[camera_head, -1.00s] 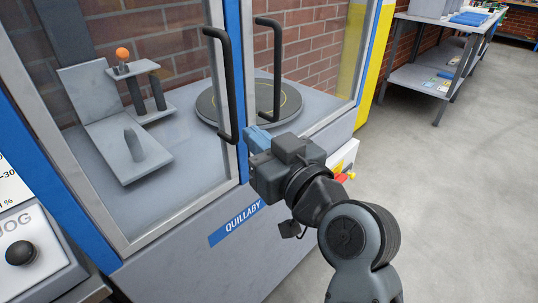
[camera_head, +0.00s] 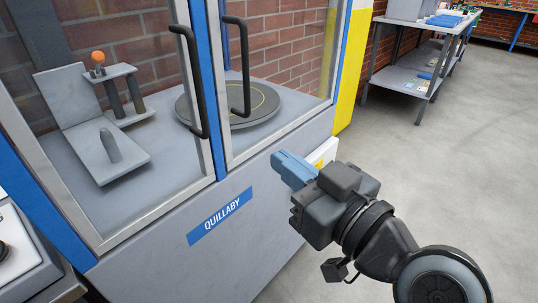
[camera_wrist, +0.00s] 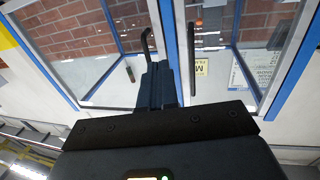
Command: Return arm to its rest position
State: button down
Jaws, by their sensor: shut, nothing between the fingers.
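My gripper (camera_head: 292,168) is in front of the machine cabinet (camera_head: 262,165), to the right of the blue QUILLABY label (camera_head: 219,217). Its blue fingers are together with nothing between them, and they point toward the cabinet. In the wrist view the fingers of my gripper (camera_wrist: 156,84) show in front of the cabinet's glass doors. The black door handles (camera_head: 191,80) and (camera_head: 238,65) are up and left of the fingers in the head view, and the gripper appears apart from them.
Behind the glass are a round turntable (camera_head: 227,104) and a grey fixture with an orange ball (camera_head: 98,57). A grey shelf table (camera_head: 407,79) stands at the back right. A control box (camera_head: 22,255) is at the lower left. The floor at right is clear.

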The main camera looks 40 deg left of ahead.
jog(key=shift+d, duration=0.4)
jog(key=s+d+f+m+t+h+p, duration=0.2)
jog(key=s+d+f+m+t+h, duration=0.35)
jog(key=d, duration=0.75)
jog(key=s+d+f+m+t+h+p, duration=0.25)
jog(key=d+f+m+h, duration=0.3)
jog(key=d+f, duration=0.5)
jog(key=s+d+r+m+h+p, duration=0.1)
jog(key=s+d+r+h, duration=0.1)
jog(key=s+d, duration=0.3)
jog(key=s+d+r+m+t+h+p, duration=0.1)
jog(key=s+d+r+h+p, duration=0.1)
jog(key=s+d+r, duration=0.3)
jog(key=s+d+r+m+h+p, duration=0.1)
jog(key=s+d, duration=0.4)
jog(key=s, duration=0.5)
notch_tip(320, 180, up, 2)
jog(key=shift+s+d+r+m+t+h, duration=0.2)
jog(key=shift+s+m+t+h, duration=0.2)
jog(key=shift+h, duration=0.3)
